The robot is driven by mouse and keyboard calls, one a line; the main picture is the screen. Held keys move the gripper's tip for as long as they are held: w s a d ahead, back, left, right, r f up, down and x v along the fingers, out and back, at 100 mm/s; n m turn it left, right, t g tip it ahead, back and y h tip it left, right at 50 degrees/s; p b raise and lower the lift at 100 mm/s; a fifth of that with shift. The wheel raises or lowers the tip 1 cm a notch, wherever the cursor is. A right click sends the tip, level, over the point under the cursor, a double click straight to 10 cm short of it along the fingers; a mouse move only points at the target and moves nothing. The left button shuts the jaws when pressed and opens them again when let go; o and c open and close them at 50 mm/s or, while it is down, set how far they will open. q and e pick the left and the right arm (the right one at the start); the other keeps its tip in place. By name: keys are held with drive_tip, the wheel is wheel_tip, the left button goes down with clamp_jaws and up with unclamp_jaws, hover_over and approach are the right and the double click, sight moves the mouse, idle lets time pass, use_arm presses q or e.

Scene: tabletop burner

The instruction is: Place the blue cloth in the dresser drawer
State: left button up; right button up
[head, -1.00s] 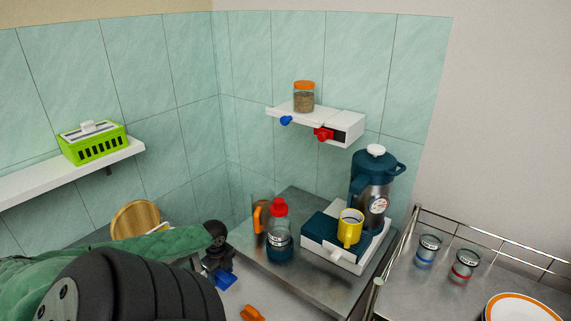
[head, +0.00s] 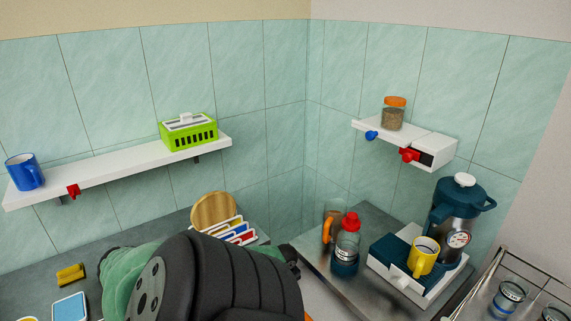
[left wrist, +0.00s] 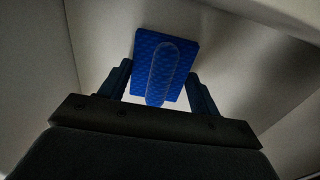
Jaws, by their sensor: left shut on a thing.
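The blue cloth (left wrist: 172,67) shows in the left wrist view as a folded, patterned blue piece with a rounded strip along its middle. My left gripper (left wrist: 160,76) is shut on it, with one dark finger on each side. Pale, dim flat surfaces surround the gripper there; I cannot tell whether they are the drawer's walls. In the head view my large dark arm covers the lower middle and hides the cloth and the left fingertips. No dresser drawer can be made out for certain. My right gripper is not in view.
A metal counter (head: 310,250) at the right holds a red-capped bottle (head: 347,245), a yellow mug (head: 423,257) on a white machine, and a dark jug (head: 459,215). A wall shelf (head: 120,172) carries a green basket (head: 189,132) and blue mug (head: 25,172). A small shelf (head: 420,138) holds a jar.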

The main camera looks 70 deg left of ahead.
use_arm(q)
drive_tip(key=shift+f, duration=0.25)
drive_tip(key=shift+f, duration=0.15)
drive_tip(key=o, duration=1.6)
